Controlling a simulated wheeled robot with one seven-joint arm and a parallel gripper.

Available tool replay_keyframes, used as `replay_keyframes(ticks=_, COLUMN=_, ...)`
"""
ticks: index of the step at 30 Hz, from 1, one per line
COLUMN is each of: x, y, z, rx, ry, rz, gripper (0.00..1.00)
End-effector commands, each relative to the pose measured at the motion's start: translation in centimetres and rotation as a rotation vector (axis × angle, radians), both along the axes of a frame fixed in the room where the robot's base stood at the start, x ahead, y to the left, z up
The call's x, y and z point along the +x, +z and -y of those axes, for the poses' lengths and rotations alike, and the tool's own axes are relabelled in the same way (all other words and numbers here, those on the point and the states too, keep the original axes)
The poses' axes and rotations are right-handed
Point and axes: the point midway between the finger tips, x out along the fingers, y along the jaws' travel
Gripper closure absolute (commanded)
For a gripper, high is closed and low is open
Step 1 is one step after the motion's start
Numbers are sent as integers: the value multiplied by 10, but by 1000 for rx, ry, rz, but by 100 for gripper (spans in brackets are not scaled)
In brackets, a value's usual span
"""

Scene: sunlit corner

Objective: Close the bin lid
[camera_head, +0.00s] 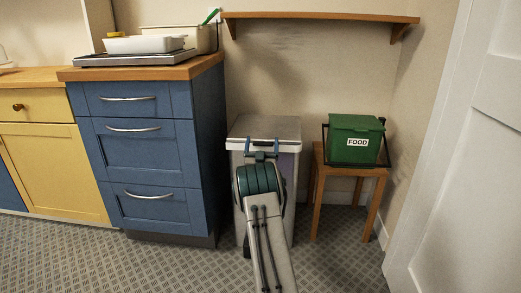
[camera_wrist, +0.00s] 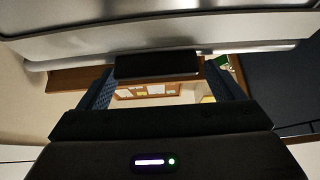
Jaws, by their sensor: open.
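The tall pale grey bin (camera_head: 284,215) stands on the floor between the blue cabinet and the wooden stool. Its grey lid (camera_head: 268,125) lies over the top and looks flat; I cannot tell whether it is fully down. My arm hides much of the bin's front. In the wrist view, a pale metallic surface with a rim, probably the bin's (camera_wrist: 160,30), fills the top, close to my open fingers (camera_wrist: 160,85). Contact is unclear.
A green box marked FOOD (camera_head: 352,140) sits on a wooden stool (camera_head: 318,185) right of the bin. A blue drawer cabinet (camera_head: 150,165) stands close on the left. A wooden shelf (camera_head: 320,17) hangs above. A white door (camera_head: 455,180) is at the right. Patterned floor is clear at front left.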

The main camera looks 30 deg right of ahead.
Motion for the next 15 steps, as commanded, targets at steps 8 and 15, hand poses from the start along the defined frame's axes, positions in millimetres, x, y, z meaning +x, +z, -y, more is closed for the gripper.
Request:
replay_keyframes(ticks=8, x=-24, y=-28, z=-14, rx=19, ry=-6, rz=-26, gripper=5)
replay_keyframes(ticks=15, x=-58, y=-46, z=-48, rx=8, ry=6, rz=-15, gripper=5)
